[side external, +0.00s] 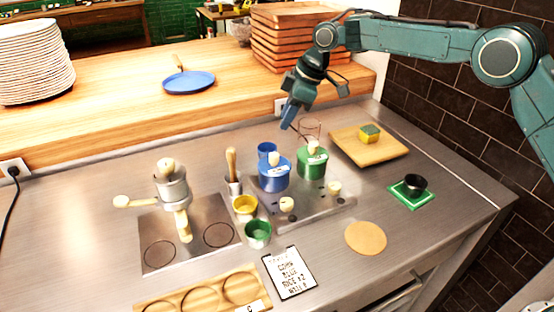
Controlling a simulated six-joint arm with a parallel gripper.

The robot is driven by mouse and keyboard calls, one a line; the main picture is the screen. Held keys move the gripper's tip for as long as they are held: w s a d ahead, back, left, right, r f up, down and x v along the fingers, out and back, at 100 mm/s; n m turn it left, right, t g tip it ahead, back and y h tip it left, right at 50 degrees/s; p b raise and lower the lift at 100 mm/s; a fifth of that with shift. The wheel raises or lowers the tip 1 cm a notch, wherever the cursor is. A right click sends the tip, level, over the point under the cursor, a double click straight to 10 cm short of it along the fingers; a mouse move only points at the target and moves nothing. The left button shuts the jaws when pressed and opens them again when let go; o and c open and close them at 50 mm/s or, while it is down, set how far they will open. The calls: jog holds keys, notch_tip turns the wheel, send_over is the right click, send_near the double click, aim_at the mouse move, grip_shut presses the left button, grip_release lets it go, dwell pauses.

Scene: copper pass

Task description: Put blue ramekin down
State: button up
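A small blue ramekin (267,149) stands upright on the steel counter, just behind the larger blue pot (274,177). The pot hides part of its lower side. My gripper (288,117) hangs above and to the right of the ramekin in the picture, with its blue finger part pointing down. There is a visible gap between the gripper and the ramekin. I see nothing held in the gripper, but the fingers overlap from this side, so their opening does not show.
A green pot (312,161) and clear glass (309,128) stand close to the right. Yellow (245,204) and green (258,232) ramekins are in front. A wooden board (387,152) lies right. Bare counter lies left of the blue ramekin.

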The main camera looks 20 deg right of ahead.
jog(key=shift+r, duration=0.1)
jog(key=s+d+r+m+t+h, duration=0.1)
jog(key=s+d+r+m, duration=0.2)
jog(key=s+d+r, duration=0.55)
jog(key=s+d+r+m+t, duration=0.1)
jog(key=s+d+r+m, duration=0.2)
jog(key=s+r, duration=0.55)
jog(key=s+d+f+m+h, duration=0.1)
jog(key=s+d+f+m, duration=0.1)
jog(key=s, duration=0.7)
jog(key=s+d+f+m, duration=0.2)
jog(key=s+d+f, duration=0.1)
jog(key=s, duration=0.6)
jog(key=s+d+f+m+h, duration=0.1)
jog(key=s+d+f+m, duration=0.2)
jog(key=s, duration=0.7)
jog(key=shift+f+t+h, duration=0.15)
jog(key=shift+t+h, duration=0.15)
jog(key=shift+t, duration=0.1)
